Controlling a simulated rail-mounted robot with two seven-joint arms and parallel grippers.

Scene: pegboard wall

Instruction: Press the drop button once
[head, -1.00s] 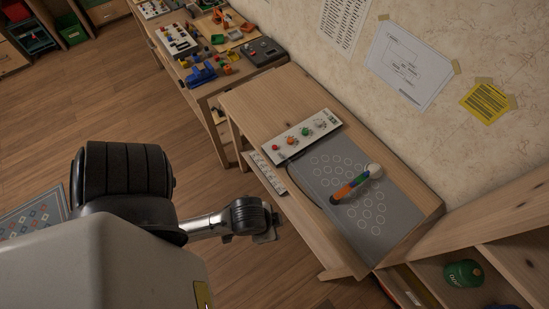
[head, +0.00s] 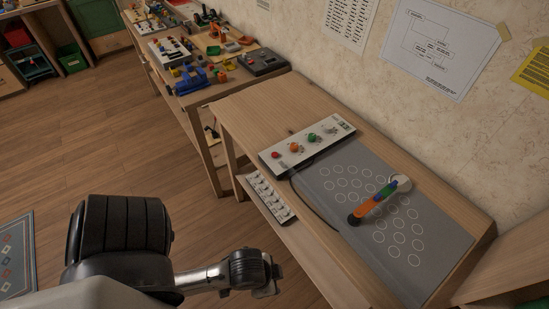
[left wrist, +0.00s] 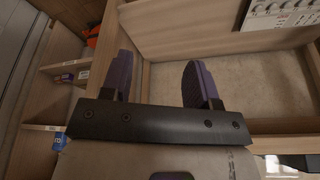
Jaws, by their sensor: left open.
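A white control panel (head: 284,152) lies at the back left of the near wooden table. It carries a red button (head: 275,155), an orange button (head: 294,148) and a green button (head: 311,137), plus small metal parts. Their labels are too small to read, so I cannot tell which is the drop button. My left gripper (head: 270,277) is low in front of the table, apart from the panel. In the left wrist view its two dark purple fingers (left wrist: 160,82) stand apart with nothing between them. My right gripper is not in view.
A small jointed arm (head: 374,203) in orange, blue and green lies over a grey mat (head: 335,205) with white circles. Another table (head: 230,88) with assorted parts stands behind. Open floor lies left.

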